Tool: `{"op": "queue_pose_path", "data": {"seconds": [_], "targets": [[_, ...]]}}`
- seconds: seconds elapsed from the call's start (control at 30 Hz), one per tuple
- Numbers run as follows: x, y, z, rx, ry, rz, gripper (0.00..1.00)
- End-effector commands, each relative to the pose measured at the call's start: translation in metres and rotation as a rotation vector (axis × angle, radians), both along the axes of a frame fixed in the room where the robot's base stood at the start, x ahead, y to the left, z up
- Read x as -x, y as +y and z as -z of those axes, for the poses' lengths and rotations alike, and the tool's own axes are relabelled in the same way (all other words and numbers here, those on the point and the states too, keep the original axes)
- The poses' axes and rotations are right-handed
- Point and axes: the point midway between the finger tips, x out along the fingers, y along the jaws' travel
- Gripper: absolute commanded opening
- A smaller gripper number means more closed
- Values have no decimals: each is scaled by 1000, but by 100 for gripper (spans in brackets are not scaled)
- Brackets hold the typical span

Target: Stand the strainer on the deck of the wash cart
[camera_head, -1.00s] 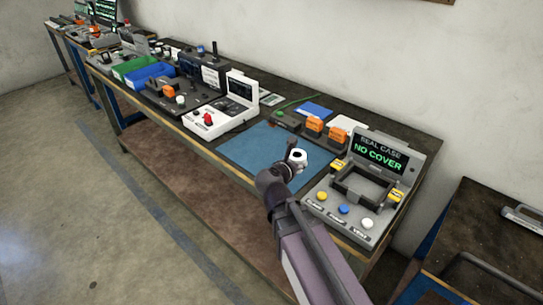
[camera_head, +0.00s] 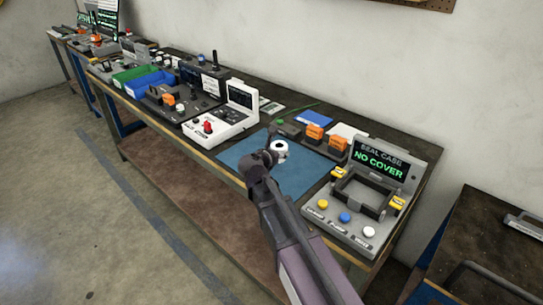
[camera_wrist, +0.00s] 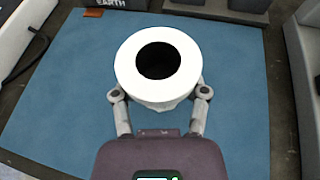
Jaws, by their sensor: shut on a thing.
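My gripper (camera_wrist: 158,108) is shut on a white round part with a wide flange and a dark hole in its top, which I take to be the strainer (camera_wrist: 126,72). In the wrist view the strainer is upright over the blue mat (camera_wrist: 60,105). In the head view the strainer (camera_head: 280,150) shows at the end of my arm, over the mat (camera_head: 240,160). I cannot tell whether it touches the mat. The fingertips are hidden under the flange. A dark cart-like top (camera_head: 490,240) is at the right edge; I cannot tell if it is the wash cart.
On the bench, a seal case station (camera_head: 345,215) reading "NO COVER" stands right of the mat, and a white console (camera_head: 225,125) stands left. Orange blocks (camera_head: 314,132) are behind. A gap separates the bench from the dark top at right.

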Motion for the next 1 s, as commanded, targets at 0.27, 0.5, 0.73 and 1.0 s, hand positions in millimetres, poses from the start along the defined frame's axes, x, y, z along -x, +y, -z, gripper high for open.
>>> {"op": "queue_pose_path", "data": {"seconds": [0.27,0.5,0.73,1.0], "targets": [[-27,17,3,0,0,0,16],[-27,17,3,1,0,-1,16],[-31,20,3,0,0,-2,16],[-38,25,21,0,0,-2,16]]}}
